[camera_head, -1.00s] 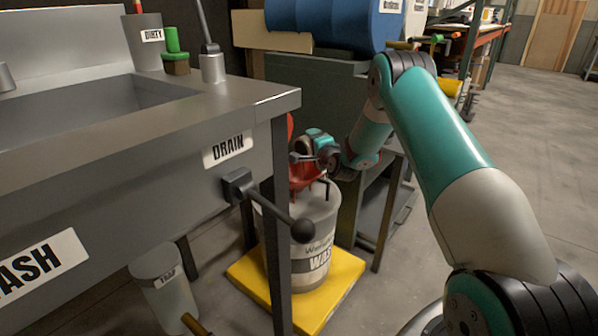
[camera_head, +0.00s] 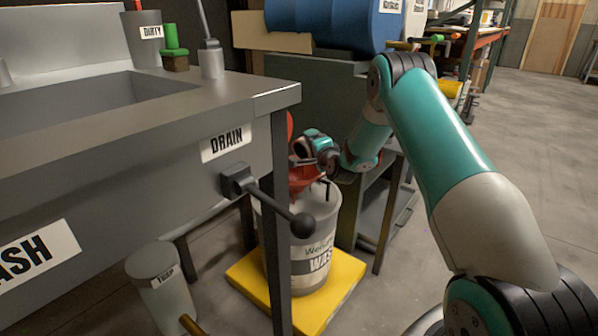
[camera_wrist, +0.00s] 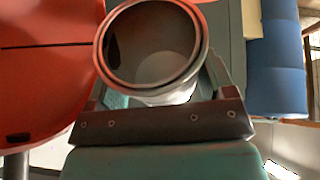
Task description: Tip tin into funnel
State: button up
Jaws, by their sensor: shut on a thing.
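My gripper (camera_wrist: 155,92) is shut around a round tin (camera_wrist: 160,97). In the wrist view the tin's open mouth faces the camera; its inside is grey with a dark patch at the left. The red funnel (camera_wrist: 45,75) fills the left of that view, close beside the tin's rim. In the head view the funnel (camera_head: 303,181) sits at the top of the pale waste bucket (camera_head: 318,225). My gripper (camera_head: 308,147) is just above the funnel there. The tin is too small and hidden to make out clearly in the head view.
The bucket stands on a yellow platform (camera_head: 340,290). A steel sink bench (camera_head: 230,100) with a drain lever (camera_head: 275,207) stands close at the left. A grey bench (camera_head: 345,75) with a blue drum (camera_head: 325,22) is behind. Open floor (camera_head: 515,140) lies to the right.

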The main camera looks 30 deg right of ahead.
jog(key=shift+a+r+n+b, duration=0.25)
jog(key=shift+n+b, duration=0.25)
jog(key=shift+b, duration=0.3)
